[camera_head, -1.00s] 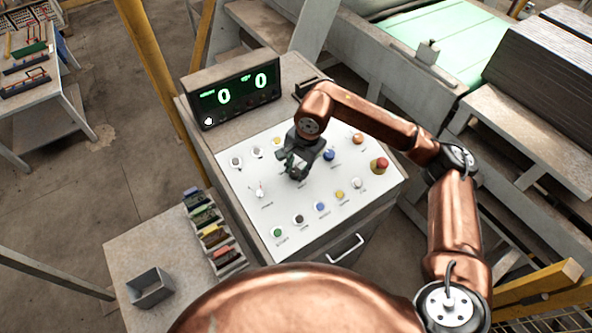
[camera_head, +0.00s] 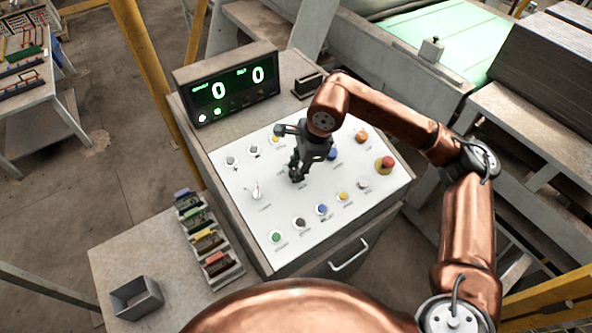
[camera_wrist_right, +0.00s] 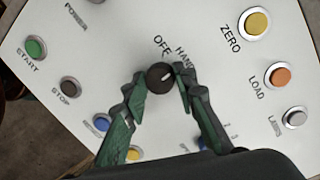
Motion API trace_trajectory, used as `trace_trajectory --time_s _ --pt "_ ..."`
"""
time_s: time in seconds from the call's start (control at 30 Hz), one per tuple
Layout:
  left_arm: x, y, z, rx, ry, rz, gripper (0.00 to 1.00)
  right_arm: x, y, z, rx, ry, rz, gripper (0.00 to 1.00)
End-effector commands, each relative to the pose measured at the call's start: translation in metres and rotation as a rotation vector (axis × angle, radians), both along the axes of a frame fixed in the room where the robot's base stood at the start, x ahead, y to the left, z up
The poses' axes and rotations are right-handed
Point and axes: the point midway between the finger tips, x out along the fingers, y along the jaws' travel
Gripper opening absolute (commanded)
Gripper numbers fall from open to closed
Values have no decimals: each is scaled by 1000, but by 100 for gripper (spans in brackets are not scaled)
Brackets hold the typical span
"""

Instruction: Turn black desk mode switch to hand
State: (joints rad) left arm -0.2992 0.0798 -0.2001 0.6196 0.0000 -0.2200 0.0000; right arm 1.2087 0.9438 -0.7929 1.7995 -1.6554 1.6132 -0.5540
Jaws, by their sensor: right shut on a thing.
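The black mode switch (camera_wrist_right: 160,77) is a round knob on the white panel, with OFF and HAND labels beside it in the right wrist view. Its white mark points up and right, towards the HAND side. My right gripper (camera_wrist_right: 160,78) has its two green-grey fingers on opposite sides of the knob, shut on it. In the head view the right gripper (camera_head: 297,174) reaches down to the middle of the panel and hides the switch. My left gripper is not in view.
The control panel (camera_head: 235,185) carries several coloured buttons, a white-handled switch (camera_head: 256,192) and a red emergency button (camera_head: 384,165). A side table holds a grey box (camera_head: 137,297).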

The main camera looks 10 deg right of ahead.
Motion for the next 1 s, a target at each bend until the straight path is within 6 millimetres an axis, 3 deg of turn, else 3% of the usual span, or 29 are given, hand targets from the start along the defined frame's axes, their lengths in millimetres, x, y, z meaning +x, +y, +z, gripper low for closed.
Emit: trace_trajectory --time_s 0.7,0.73,1.0 --pt "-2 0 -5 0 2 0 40 0 0 0 19 6 -72 2" --pt "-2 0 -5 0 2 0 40 0 0 0 19 6 -72 28" --pt "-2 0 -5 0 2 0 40 0 0 0 19 7 -71 44"
